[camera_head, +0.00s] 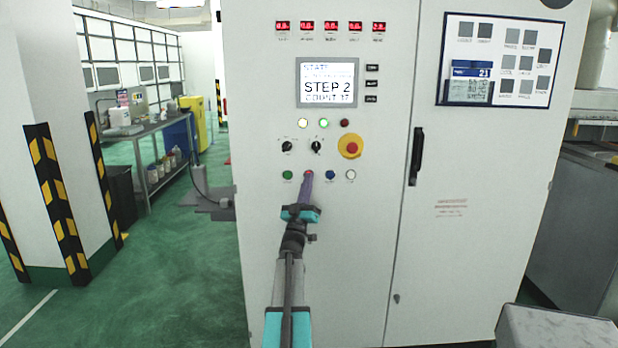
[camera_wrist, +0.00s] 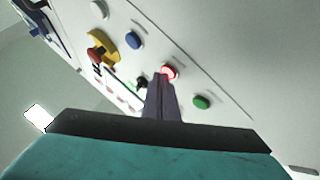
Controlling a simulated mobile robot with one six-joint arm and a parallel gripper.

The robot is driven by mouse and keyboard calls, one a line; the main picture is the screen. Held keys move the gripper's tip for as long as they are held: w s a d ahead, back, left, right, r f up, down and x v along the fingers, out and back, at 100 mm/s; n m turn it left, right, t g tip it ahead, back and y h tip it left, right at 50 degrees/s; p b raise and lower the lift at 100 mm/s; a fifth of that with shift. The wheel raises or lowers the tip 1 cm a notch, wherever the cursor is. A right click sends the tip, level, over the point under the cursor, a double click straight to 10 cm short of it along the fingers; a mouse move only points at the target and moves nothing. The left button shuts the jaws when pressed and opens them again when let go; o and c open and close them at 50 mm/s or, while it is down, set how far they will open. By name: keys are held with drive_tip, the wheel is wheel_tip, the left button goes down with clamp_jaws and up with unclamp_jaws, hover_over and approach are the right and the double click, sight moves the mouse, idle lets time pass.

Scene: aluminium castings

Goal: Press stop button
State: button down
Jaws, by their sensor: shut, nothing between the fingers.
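A red button (camera_head: 308,173) sits in the bottom row of the white control cabinet (camera_head: 260,240), between a green button (camera_head: 287,175) and a blue button (camera_head: 330,174). In the wrist view the red button (camera_wrist: 171,71) looks bright, with a pale glowing rim. My gripper (camera_head: 307,181) is shut and empty, its narrow dark fingers pointing at the red button. In the wrist view the fingertips (camera_wrist: 159,79) overlap the button's edge and hide part of it. I cannot tell whether they touch or press it. No label on it is readable.
A red mushroom button on a yellow base (camera_head: 350,146) sits above and right. Two black knobs, a white button (camera_head: 351,174) and a screen reading "STEP 2" (camera_head: 327,82) are on the same panel. A black door handle (camera_head: 416,156) sticks out at right.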

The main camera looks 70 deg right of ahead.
drive_tip(key=shift+s+a+b, duration=0.3)
drive_tip(key=shift+a+b, duration=0.2)
drive_tip(key=shift+a, duration=0.25)
drive_tip(key=shift+a+f, duration=0.1)
drive_tip(key=shift+a, duration=0.05)
drive_tip(key=a, duration=0.1)
drive_tip(key=s+a+b, duration=0.1)
drive_tip(key=a, duration=0.2)
drive_tip(key=shift+s+a+b, duration=0.2)
drive_tip(key=shift+s+b, duration=0.1)
drive_tip(key=shift+s, duration=0.1)
idle(0.4)
idle(0.6)
